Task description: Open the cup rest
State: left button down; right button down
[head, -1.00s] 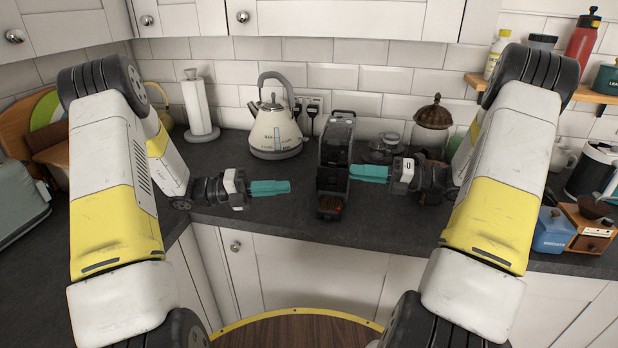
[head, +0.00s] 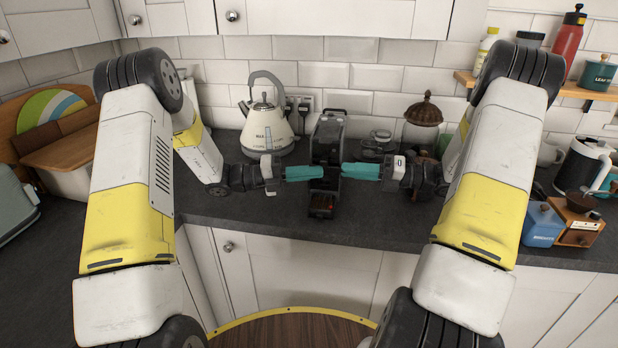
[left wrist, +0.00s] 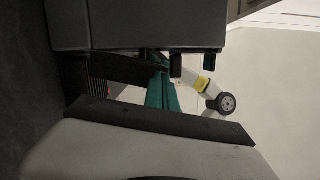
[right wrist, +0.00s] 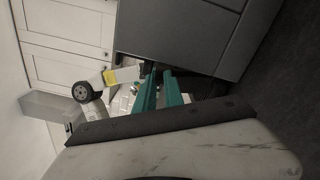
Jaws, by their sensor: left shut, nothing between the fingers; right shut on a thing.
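The dark coffee machine (head: 329,130) stands on the worktop, its front facing me. Its black cup rest (head: 324,184) is at the lower front, above a base with a reddish-brown patch. My left gripper (head: 322,172) is shut and empty, its teal fingertips at the left side of the cup rest; the fingers also show in the left wrist view (left wrist: 160,88). My right gripper (head: 343,170) reaches in from the right, shut on what looks like the cup rest's right edge. In the right wrist view its fingers (right wrist: 160,90) sit slightly apart; the exact contact is hidden.
A cream kettle (head: 264,130) stands left of the machine. Small glassware (head: 379,142) and a domed jar (head: 423,115) are at the right behind my right gripper. The worktop (head: 380,225) in front is clear.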

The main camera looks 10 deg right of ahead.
jog(key=shift+f, duration=0.15)
pick_arm(q)
jog(key=shift+w+d+r, duration=0.15)
jog(key=shift+w+r, duration=0.05)
jog(key=shift+w, duration=0.55)
pick_arm(e)
jog(key=shift+s, duration=0.1)
jog(key=c, duration=1.4)
grip_release()
jog(key=shift+c, duration=0.2)
jog(key=shift+d, duration=0.1)
